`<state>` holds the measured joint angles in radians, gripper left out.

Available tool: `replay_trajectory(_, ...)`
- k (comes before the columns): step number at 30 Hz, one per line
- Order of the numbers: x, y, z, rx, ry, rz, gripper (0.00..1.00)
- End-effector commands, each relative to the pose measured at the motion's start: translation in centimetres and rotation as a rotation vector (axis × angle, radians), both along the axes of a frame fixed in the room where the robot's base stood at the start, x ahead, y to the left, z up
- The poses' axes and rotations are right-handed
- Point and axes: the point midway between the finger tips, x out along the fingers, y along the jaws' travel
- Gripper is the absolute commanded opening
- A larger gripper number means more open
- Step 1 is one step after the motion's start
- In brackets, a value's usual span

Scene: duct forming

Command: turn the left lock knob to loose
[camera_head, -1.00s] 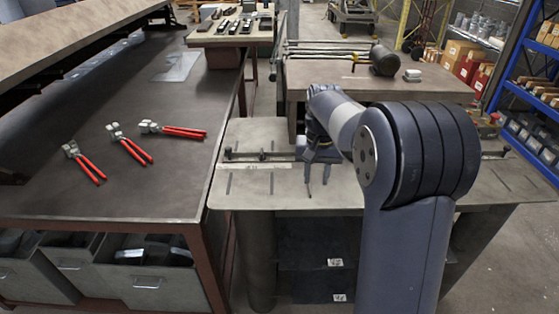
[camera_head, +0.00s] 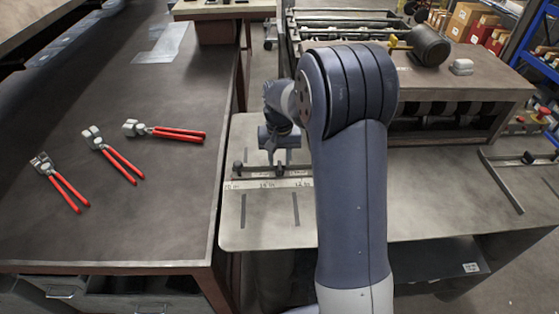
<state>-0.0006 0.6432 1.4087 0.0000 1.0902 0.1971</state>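A dark lock knob (camera_head: 238,168) stands at the left end of a thin bar (camera_head: 255,173) that lies across the pale metal machine table, behind a scale strip (camera_head: 265,184) with inch marks. This is the leftmost knob I can see; its loose or tight setting does not show. My gripper (camera_head: 271,157) points down over the bar, to the right of this knob and apart from it in the picture. Its fingers are small and dark, so I cannot tell whether they are open or shut. My arm hides the bar's right part and whatever sits there.
A dark workbench (camera_head: 130,215) with several red-handled pliers (camera_head: 122,165) stands on the left, a narrow gap from the machine table (camera_head: 420,205). A raised machine section (camera_head: 465,85) with a dark cylinder (camera_head: 430,45) stands behind.

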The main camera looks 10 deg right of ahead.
Motion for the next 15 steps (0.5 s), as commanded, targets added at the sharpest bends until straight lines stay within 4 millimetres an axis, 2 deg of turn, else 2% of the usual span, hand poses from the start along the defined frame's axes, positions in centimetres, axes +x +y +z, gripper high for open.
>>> replay_trajectory(6, 0.0, 0.0, -1.6, 0.000, 0.000, 0.000, 0.32)
replay_trajectory(14, 0.0, 0.0, -1.7, 0.000, -0.001, 0.000, 0.32)
replay_trajectory(15, 0.0, 0.0, -1.7, 0.000, -0.001, 0.000, 0.29)
